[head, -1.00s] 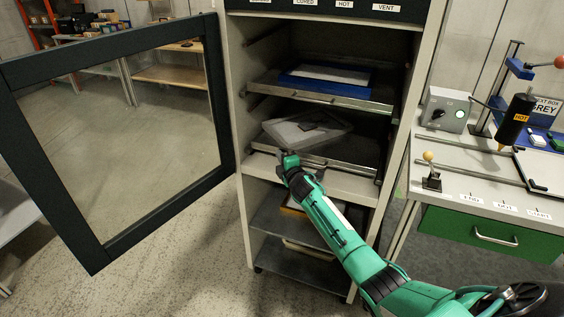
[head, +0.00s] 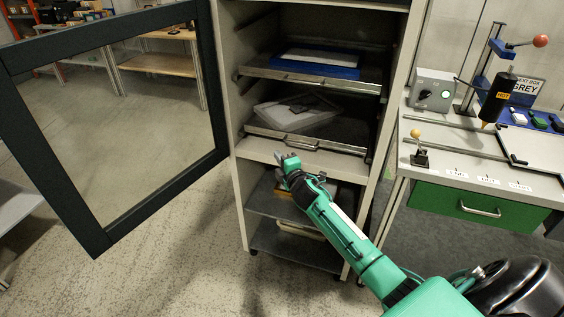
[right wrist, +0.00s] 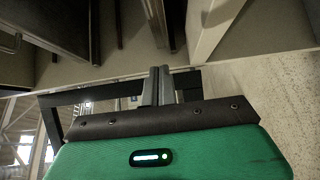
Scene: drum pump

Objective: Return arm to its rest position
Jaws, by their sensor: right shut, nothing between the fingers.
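My right arm reaches in from the lower right in the head view. Its right gripper (head: 287,161) is shut and empty, just in front of the cabinet (head: 240,170), below the middle tray (head: 310,142). In the right wrist view the two fingers of the right gripper (right wrist: 157,75) are together with nothing between them. A grey flat item (head: 275,115) with a dark piece on it lies on the middle tray. My left gripper is not in view.
The cabinet door (head: 108,235) stands wide open at the left. An upper tray (head: 300,79) holds a blue item. A workbench (head: 470,180) with a green drawer (head: 470,205), a control box (head: 433,90) and a black dispenser (head: 497,97) stands at the right. Floor in front is clear.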

